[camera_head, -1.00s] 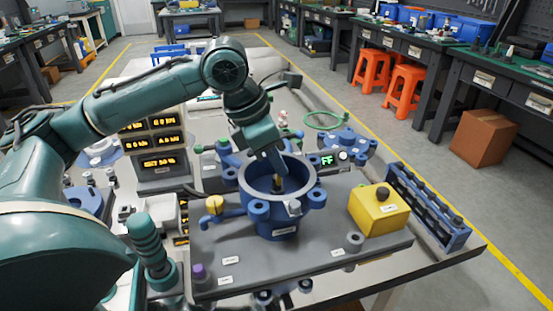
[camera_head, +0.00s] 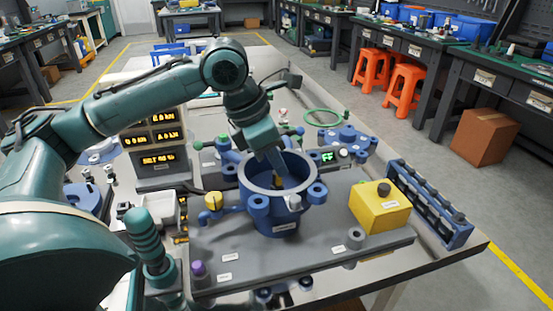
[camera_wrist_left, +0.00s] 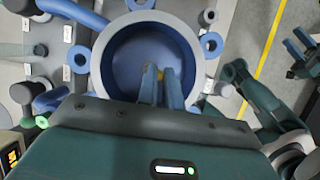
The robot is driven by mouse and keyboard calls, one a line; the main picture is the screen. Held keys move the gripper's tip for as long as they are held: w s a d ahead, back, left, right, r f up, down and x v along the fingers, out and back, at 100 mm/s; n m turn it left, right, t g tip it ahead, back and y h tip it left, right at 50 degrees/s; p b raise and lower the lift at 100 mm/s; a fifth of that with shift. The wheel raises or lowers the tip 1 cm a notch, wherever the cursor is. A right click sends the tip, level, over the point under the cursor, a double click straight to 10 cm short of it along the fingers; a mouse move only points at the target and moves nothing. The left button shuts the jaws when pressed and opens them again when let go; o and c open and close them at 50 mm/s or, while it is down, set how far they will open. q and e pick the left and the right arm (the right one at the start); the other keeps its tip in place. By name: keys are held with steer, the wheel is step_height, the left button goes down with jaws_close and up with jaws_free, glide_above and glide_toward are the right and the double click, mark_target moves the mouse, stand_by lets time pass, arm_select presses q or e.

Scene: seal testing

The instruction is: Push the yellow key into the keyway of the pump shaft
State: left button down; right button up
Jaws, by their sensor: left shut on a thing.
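The blue pump housing (camera_head: 268,206), an open round bowl with side lugs, stands on a grey plate. My left gripper (camera_head: 278,174) reaches down into it from above. In the left wrist view its fingers (camera_wrist_left: 160,84) are close together inside the bowl. A small yellow piece, seemingly the yellow key (camera_wrist_left: 160,73), shows at the fingertips; the gripper is shut on it. The fingers hide most of the key. The shaft and keyway are not clearly visible, so contact between key and shaft cannot be told. Teal arm parts (camera_wrist_left: 262,108) show at the right of the wrist view.
A yellow box (camera_head: 379,208) with a dark knob stands right of the housing, and a blue rack (camera_head: 430,205) lies beyond it. Orange-lit displays (camera_head: 157,145) stand at the back left.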

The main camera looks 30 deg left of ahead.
arm_select(q)
steer(key=shift+f+b, duration=0.35)
steer(key=shift+f, duration=0.05)
arm_select(e)
steer(key=shift+f, duration=0.3)
arm_select(q)
steer(key=c, duration=1.5)
jaws_free()
steer(key=shift+r, duration=0.15)
steer(key=shift+a, duration=0.1)
